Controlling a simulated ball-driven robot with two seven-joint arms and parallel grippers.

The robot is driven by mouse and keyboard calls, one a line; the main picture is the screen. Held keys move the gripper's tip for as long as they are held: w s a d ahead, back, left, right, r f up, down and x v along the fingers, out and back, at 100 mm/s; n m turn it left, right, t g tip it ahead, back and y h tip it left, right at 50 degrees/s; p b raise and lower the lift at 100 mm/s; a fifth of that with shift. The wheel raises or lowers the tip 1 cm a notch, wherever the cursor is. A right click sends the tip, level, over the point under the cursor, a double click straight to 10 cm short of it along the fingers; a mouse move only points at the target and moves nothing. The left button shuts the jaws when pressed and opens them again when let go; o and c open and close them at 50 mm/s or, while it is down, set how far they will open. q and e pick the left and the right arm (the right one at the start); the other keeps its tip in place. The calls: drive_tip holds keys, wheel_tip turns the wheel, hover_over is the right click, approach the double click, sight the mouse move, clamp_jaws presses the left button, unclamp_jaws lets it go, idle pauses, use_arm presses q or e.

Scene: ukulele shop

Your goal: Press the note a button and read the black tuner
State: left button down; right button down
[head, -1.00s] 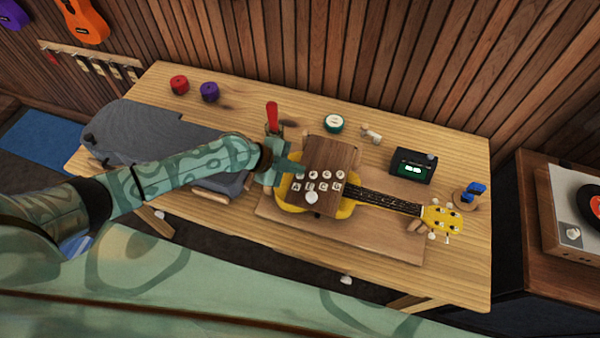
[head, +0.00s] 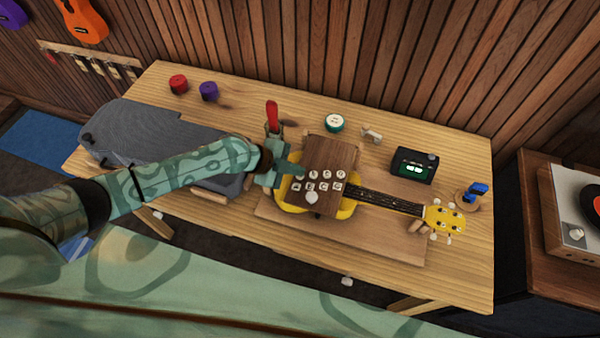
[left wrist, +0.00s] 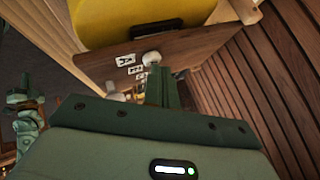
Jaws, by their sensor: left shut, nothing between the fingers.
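The note panel is a brown board (head: 333,153) over the body of a yellow ukulele, with a row of white round buttons above lettered labels. My left gripper (head: 297,171) is shut and empty, its tips at the leftmost button, by the A label (left wrist: 125,60). In the left wrist view the closed tips (left wrist: 158,72) meet or nearly meet that white button (left wrist: 151,57); contact is not certain. The black tuner (head: 414,165) has a lit green display, too small to read. A green patterned part, apparently my right gripper (left wrist: 22,100), shows small at the left wrist view's edge.
The yellow ukulele (head: 289,196) lies on a wooden board on the table, its neck pointing right. A grey case (head: 160,140) lies under my left arm. A red-handled tool (head: 272,115) stands behind the gripper. A blue item (head: 477,189) is beyond the tuner.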

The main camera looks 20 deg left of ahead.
idle(0.4)
use_arm(q)
drive_tip(key=shift+r+p, duration=0.65)
drive_tip(key=shift+r, duration=0.2)
wheel_tip(320, 180, up, 5)
drive_tip(key=p, duration=0.3)
drive_tip(key=shift+p, duration=0.35)
idle(0.4)
